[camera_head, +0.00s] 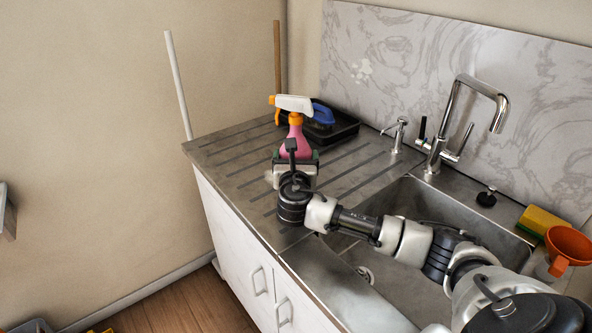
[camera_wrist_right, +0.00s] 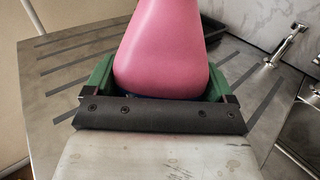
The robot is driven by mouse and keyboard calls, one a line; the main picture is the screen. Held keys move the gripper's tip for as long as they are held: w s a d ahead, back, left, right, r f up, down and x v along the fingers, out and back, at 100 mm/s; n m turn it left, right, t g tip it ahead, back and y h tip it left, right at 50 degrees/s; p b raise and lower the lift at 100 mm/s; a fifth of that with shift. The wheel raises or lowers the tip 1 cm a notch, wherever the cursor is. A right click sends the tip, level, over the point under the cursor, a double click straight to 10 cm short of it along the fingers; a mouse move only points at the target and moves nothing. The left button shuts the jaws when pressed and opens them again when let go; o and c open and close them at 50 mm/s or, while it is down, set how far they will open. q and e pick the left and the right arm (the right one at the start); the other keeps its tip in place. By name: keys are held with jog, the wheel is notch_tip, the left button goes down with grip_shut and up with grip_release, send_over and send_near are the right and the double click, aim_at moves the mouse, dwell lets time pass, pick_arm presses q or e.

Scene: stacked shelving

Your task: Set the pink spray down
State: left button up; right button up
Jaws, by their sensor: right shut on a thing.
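The pink spray (camera_head: 295,138) has a pink body and an orange and white trigger head. In the head view it stands upright over the ribbed drainboard (camera_head: 228,146), left of the sink. My right gripper (camera_head: 296,158) is shut on its lower part. In the right wrist view the pink body (camera_wrist_right: 162,50) sits between the green fingers of the gripper (camera_wrist_right: 158,85). The bottle's base is hidden behind the gripper, so I cannot tell whether it touches the drainboard. My left gripper is not in view.
A black tray (camera_head: 336,131) with a blue item (camera_head: 322,113) stands behind the spray. The sink (camera_head: 440,222) and chrome faucet (camera_head: 447,125) are to the right. An orange funnel (camera_head: 568,246) and yellow sponge (camera_head: 541,221) lie at far right. The drainboard's left part is clear.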

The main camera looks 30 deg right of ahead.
notch_tip(320, 180, down, 3)
jog(key=shift+f, duration=0.15)
jog(key=o, duration=1.1)
jog(key=shift+s, duration=0.1)
jog(key=v, duration=1.2)
